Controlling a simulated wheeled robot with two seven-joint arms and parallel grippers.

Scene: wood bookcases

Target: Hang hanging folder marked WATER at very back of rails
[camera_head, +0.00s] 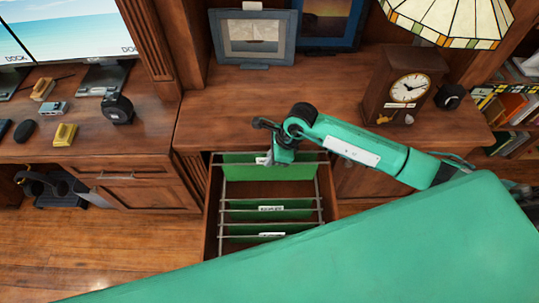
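My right gripper (277,157) reaches in from the right over the back of an open wooden drawer (211,215). Its fingertips are at the top edge of a green hanging folder (240,171) at the back of the metal rails (319,195). That folder's white tab (262,160) is partly covered by the gripper, so its word cannot be read. I cannot tell whether the fingers are shut on the folder. Two more green folders, a middle one (245,214) and a front one (238,238), hang nearer me with tabs too small to read. My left gripper is out of view.
The desk top (225,110) above the drawer holds a framed picture (254,37), a wooden clock (403,88) and a stained-glass lamp (450,20). A side desk (85,142) with monitors stands at left. The wood floor at lower left is clear.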

